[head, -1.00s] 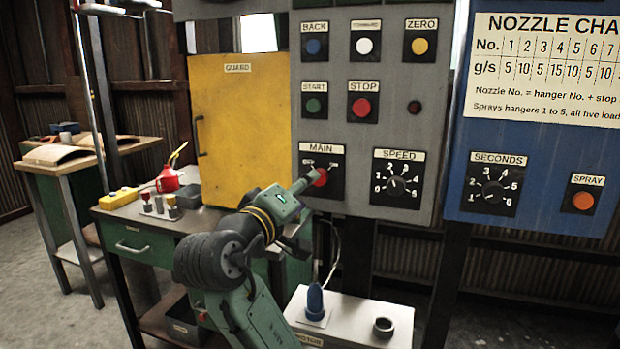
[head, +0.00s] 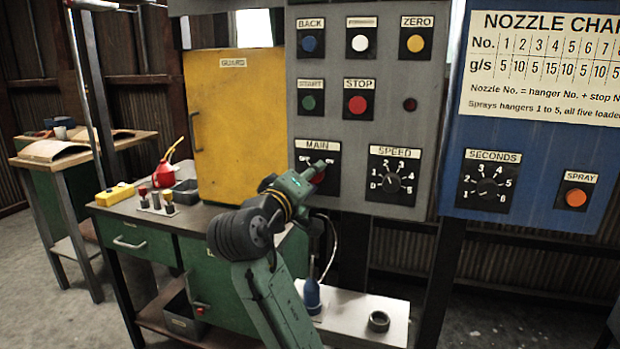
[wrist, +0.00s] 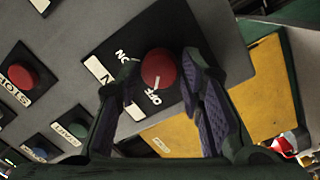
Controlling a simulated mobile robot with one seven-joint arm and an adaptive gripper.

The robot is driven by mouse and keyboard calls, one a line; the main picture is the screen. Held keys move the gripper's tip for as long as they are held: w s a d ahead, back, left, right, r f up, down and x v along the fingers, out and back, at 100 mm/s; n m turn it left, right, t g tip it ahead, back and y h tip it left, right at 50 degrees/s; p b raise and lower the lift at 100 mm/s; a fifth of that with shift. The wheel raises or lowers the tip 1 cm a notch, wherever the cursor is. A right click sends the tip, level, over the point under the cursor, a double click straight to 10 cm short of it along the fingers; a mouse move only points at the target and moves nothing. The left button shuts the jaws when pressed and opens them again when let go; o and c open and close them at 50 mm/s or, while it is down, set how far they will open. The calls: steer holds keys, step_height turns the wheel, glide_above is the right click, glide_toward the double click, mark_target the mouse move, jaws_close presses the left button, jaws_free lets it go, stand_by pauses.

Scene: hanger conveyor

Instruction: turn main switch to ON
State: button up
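The main switch is a red round knob (wrist: 158,68) on a black plate, with ON and OFF lettering beside it in the wrist view. In the head view the knob (head: 318,178) sits under the MAIN label and is partly hidden by my gripper (head: 308,178). In the wrist view my gripper (wrist: 154,78) has its dark fingers spread, one on each side of the knob. Gaps show between the fingers and the knob, so I see no grip. I cannot tell clearly which word the knob points to.
The grey panel also bears the STOP button (head: 357,105), START button (head: 308,102) and SPEED dial (head: 393,183). The yellow guard (head: 233,125) stands left of it.

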steer(key=c, duration=0.7)
steer(key=shift+c, duration=0.2)
steer(key=shift+m, duration=0.4)
steer(key=m+y, duration=0.1)
steer(key=m, duration=1.5)
steer(key=shift+s+d+r+y, duration=0.1)
steer(key=shift+d+r+y, duration=0.1)
steer(key=shift+y, duration=0.2)
steer(key=o, duration=1.2)
steer(key=shift+c, duration=0.2)
